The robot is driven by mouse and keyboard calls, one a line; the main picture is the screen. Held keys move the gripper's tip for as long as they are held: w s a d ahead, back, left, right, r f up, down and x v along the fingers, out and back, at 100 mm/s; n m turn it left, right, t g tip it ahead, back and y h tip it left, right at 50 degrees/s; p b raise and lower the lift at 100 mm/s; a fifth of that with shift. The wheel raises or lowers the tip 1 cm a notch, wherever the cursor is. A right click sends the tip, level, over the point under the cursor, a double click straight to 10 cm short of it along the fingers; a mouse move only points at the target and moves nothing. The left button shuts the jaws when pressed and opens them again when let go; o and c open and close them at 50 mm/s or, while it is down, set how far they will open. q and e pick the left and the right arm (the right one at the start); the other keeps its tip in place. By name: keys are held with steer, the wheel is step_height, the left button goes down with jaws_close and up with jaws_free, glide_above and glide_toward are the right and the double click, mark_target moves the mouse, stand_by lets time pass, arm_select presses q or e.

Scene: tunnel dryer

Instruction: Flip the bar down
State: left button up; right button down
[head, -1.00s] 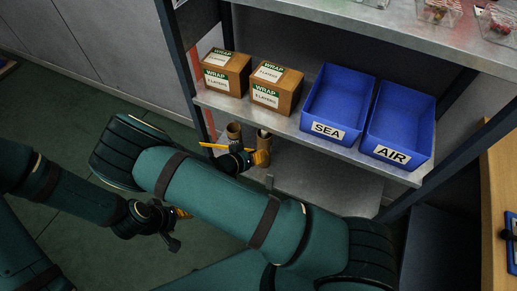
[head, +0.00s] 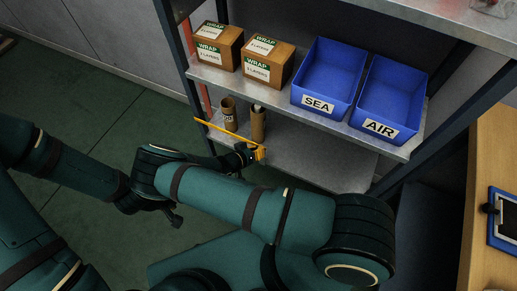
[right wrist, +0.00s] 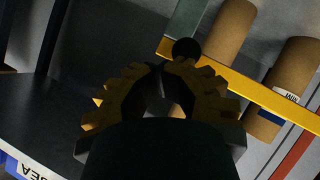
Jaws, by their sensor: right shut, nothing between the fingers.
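The yellow bar (head: 223,134) runs along the front of the lower shelf, sloping down to the right in the head view. It also shows in the right wrist view (right wrist: 262,92), with a dark round knob (right wrist: 186,50) near one end. My right gripper (head: 260,153) is at the bar's right end. In the right wrist view its yellow fingers (right wrist: 163,80) are shut and empty, close to the knob; I cannot tell whether they touch. My left gripper (head: 176,218) hangs at the left, away from the rack; its finger state is unclear.
Two cardboard tubes (head: 258,123) stand behind the bar on the lower shelf (head: 320,160). Two WRAP boxes (head: 267,62) and blue bins marked SEA (head: 318,103) and AIR (head: 380,127) sit above. A wooden table (head: 480,190) is at right. The floor at left is clear.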

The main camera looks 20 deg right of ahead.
steer(key=shift+s+d+f, duration=0.15)
steer(key=shift+s+f, duration=0.45)
steer(key=shift+f, duration=0.15)
step_height(320, 180, up, 11)
steer(key=w, duration=0.1)
steer(key=shift+r, duration=0.2)
steer(key=shift+a, duration=0.2)
